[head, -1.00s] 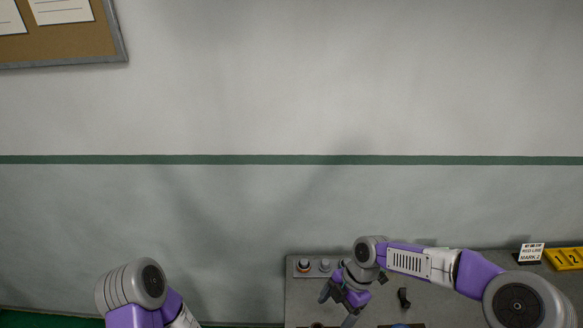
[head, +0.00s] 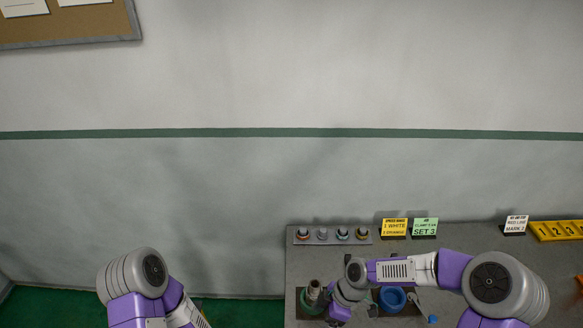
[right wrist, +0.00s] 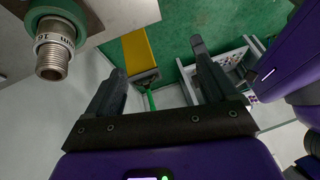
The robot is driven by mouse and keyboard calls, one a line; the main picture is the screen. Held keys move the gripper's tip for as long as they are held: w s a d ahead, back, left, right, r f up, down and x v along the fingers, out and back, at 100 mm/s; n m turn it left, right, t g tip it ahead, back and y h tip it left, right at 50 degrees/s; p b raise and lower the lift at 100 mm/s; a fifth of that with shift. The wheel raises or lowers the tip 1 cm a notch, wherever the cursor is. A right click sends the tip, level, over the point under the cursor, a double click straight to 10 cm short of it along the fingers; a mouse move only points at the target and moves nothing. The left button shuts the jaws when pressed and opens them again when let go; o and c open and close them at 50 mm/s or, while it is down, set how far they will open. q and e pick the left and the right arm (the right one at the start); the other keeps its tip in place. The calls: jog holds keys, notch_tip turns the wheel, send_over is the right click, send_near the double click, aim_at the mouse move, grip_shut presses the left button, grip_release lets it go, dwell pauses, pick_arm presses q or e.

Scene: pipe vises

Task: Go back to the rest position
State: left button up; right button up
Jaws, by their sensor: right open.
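My right arm comes in from the right over the grey bench in the head view, with its wrist (head: 352,282) beside an upright pipe (head: 314,290). The fingers are hidden there. In the right wrist view my right gripper (right wrist: 156,62) is open, with nothing between its fingers. A threaded pipe end in a green collar (right wrist: 52,50) is to the left of the fingers, apart from them. My left arm (head: 140,285) shows at the lower left of the head view. Its gripper is out of the picture.
A blue ring-shaped part (head: 392,298) is close to my right arm. A strip of several knobs (head: 332,235), a yellow sign (head: 394,228), a green sign (head: 425,227) and a white sign (head: 515,225) line the bench's back. Green floor (head: 240,312) lies left of the bench.

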jog(key=s+d+f+m+t+h, duration=0.2)
jog(key=s+f+m, duration=1.2)
jog(key=m, duration=0.6)
pick_arm(q)
notch_tip(320, 180, down, 11)
jog(key=b, duration=1.1)
jog(key=shift+s, duration=0.35)
pick_arm(e)
notch_tip(320, 180, down, 12)
jog(key=w, duration=0.2)
jog(key=shift+r+y, duration=0.15)
jog(key=shift+y, duration=0.15)
